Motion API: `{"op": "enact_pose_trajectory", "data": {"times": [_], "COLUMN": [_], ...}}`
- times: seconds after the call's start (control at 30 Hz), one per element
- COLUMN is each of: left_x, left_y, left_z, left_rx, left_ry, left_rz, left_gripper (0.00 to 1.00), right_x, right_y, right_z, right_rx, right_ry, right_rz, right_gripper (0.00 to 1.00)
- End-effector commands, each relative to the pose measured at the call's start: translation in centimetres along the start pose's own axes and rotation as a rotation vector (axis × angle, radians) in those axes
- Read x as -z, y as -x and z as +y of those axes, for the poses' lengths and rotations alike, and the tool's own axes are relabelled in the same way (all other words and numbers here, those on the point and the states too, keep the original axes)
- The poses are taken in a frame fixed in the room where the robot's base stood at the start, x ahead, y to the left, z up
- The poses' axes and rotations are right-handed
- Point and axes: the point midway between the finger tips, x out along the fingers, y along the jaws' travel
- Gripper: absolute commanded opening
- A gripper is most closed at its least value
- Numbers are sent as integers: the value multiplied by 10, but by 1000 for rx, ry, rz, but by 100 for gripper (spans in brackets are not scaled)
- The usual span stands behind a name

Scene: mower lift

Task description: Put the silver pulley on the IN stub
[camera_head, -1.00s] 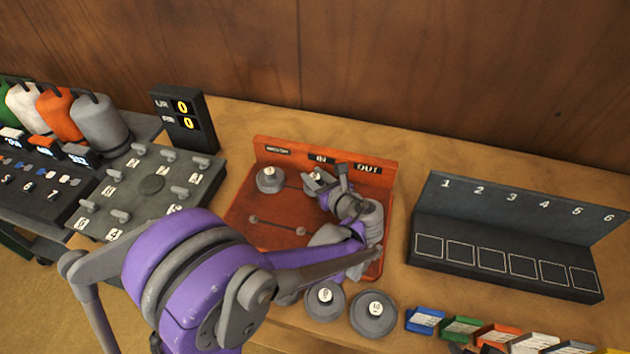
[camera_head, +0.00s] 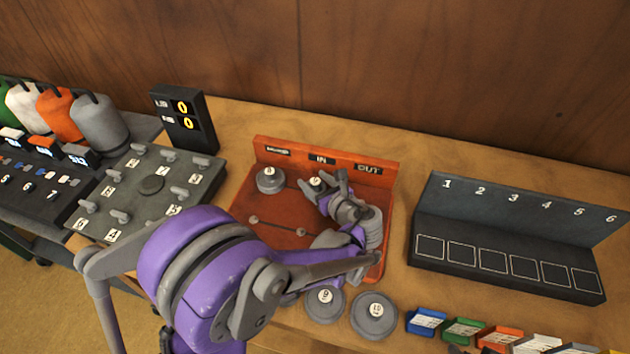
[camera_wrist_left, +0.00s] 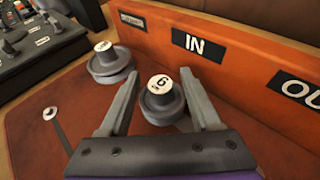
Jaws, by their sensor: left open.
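A silver pulley with a white numbered cap (camera_head: 316,184) stands upright under the IN label (camera_head: 321,160) on the orange board (camera_head: 250,212). It also shows in the left wrist view (camera_wrist_left: 160,98), between the two fingers of my left gripper (camera_wrist_left: 162,88). The fingers are open, one on each side of it, with a gap visible at the left finger. The stub under the pulley is hidden. In the head view my left gripper (camera_head: 330,188) is at the pulley's right side. My right gripper is not in view.
Another silver pulley (camera_head: 270,180) sits on the board's left. Two more pulleys (camera_head: 324,302) (camera_head: 374,314) lie on the table at the board's front. A dark numbered rack (camera_head: 500,250) stands to the right, with coloured cards before it. A switch panel (camera_head: 140,200) is at left.

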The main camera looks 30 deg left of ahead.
Motion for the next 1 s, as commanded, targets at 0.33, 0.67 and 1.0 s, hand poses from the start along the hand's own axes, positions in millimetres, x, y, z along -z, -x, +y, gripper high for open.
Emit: {"op": "enact_pose_trajectory", "data": {"times": [0.33,0.67,1.0], "left_x": [-4,-3,-3], "left_y": [50,110,122], "left_z": [-2,-1,0], "left_rx": [6,3,0], "left_ry": [-1,-1,0], "left_rz": [1,1,0], "left_gripper": [64,64,64], "right_x": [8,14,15], "right_y": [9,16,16], "right_z": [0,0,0], "right_rx": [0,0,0], "right_ry": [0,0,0], "right_rz": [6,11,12], "right_gripper": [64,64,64]}}
